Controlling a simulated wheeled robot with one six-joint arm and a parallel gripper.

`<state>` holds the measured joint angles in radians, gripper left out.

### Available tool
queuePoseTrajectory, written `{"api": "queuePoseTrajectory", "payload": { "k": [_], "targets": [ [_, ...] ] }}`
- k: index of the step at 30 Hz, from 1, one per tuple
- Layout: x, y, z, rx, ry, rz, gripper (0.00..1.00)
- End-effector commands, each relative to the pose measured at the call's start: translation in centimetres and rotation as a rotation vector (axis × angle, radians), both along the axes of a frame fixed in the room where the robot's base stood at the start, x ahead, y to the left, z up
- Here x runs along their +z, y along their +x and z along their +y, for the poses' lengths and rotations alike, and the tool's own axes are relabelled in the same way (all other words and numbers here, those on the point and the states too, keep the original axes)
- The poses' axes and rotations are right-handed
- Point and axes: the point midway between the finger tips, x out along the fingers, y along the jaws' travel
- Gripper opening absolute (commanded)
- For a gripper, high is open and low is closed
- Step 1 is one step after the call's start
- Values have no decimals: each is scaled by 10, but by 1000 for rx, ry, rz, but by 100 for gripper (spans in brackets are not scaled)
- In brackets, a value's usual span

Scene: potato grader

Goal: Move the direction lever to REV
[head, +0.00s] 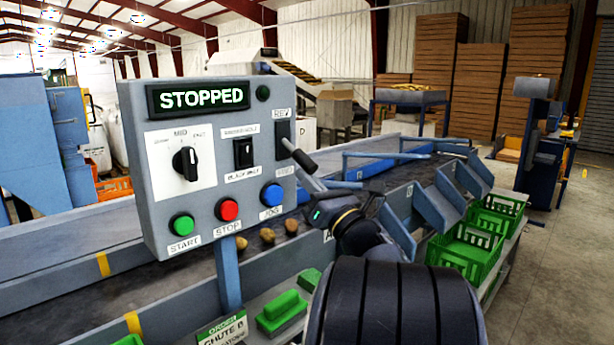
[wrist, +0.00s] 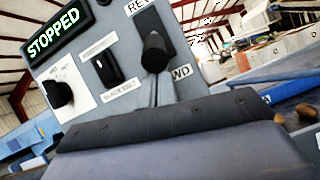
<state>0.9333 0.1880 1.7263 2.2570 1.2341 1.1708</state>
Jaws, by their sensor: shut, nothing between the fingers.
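The grey control panel (head: 215,160) carries the direction lever (head: 299,156), a dark handle in a black slot with REV printed above and FWD below. The lever sticks out toward the lower right in the head view, its grip tilted down from the slot. In the wrist view the lever's dark knob (wrist: 155,52) covers the lower part of the slot, near the FWD label. My gripper (head: 308,184) is shut and empty, just below the lever's end. Its thin fingers (wrist: 155,92) show under the knob in the wrist view; whether they touch it I cannot tell.
The display (head: 198,97) reads STOPPED. A rotary knob (head: 186,163), a black rocker switch (head: 243,153) and START, STOP and JOG buttons (head: 228,210) share the panel. The conveyor (head: 75,285) with potatoes runs behind; green crates (head: 468,250) stand at right.

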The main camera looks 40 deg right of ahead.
Motion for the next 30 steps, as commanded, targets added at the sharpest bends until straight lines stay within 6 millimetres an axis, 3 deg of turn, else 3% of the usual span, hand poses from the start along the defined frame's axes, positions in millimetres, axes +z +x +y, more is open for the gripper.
{"api": "queuePoseTrajectory", "payload": {
  "k": [12,30],
  "targets": [
    [21,-9,-1,-3,-2,2,0],
    [61,-22,-2,-3,-32,380,0]
  ]
}}
